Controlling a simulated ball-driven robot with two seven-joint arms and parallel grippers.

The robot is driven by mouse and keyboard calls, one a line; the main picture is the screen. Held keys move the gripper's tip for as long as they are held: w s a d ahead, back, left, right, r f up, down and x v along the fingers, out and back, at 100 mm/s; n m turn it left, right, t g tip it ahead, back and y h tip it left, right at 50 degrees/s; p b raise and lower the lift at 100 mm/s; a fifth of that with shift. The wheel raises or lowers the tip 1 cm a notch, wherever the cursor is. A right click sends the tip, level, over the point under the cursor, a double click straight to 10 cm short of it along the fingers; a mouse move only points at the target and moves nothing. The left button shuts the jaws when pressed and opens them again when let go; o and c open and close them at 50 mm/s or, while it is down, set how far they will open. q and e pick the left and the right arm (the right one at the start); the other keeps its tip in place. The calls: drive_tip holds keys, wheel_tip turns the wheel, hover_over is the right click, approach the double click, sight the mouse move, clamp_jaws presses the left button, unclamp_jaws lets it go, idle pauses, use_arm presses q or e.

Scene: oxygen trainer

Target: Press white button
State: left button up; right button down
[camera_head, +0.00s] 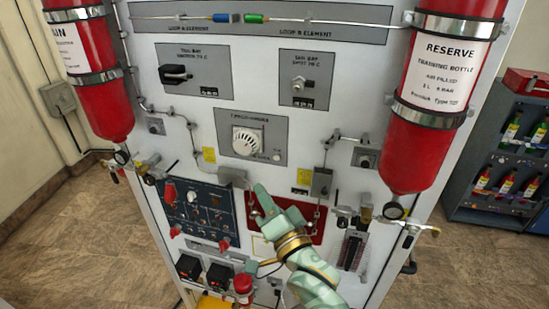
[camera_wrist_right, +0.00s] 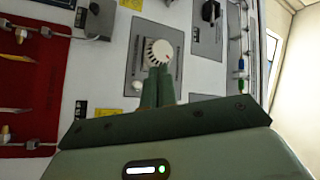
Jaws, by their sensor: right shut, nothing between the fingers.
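A small round white button (camera_head: 277,157) sits on the grey plate (camera_head: 258,124) at the middle of the white panel, to the lower right of a white dial (camera_head: 246,141). In the right wrist view the button (camera_wrist_right: 137,86) is just left of my fingers, beside the dial (camera_wrist_right: 163,52). My right gripper (camera_head: 261,190) is shut and empty, in front of the panel and below the button in the head view. In the right wrist view its fingers (camera_wrist_right: 157,72) overlap the lower edge of the dial. Whether they touch anything cannot be told. My left gripper is not in view.
Two red bottles (camera_head: 433,95) and (camera_head: 97,60) are strapped at the panel's sides. A red mat (camera_head: 317,225) and a dark blue control plate (camera_head: 198,201) lie low on the panel. A shelf of small bottles (camera_head: 503,150) stands at right.

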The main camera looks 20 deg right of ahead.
sight(277, 158)
drive_tip(key=shift+w+d+b, duration=0.25)
drive_tip(key=shift+w+d, duration=0.65)
drive_tip(key=shift+w, duration=0.35)
drive_tip(key=shift+w+d+b, duration=0.25)
drive_tip(key=shift+w+d, duration=0.6)
drive_tip(key=shift+w, duration=0.35)
drive_tip(key=shift+w+d+b, duration=0.25)
drive_tip(key=shift+w+d, duration=0.65)
drive_tip(key=shift+w, duration=0.35)
drive_tip(key=shift+f, duration=0.1)
drive_tip(key=shift+w, duration=0.1)
drive_tip(key=shift+w+d+p, duration=0.15)
drive_tip(key=shift+p, duration=0.15)
drive_tip(key=shift+w+d, duration=0.1)
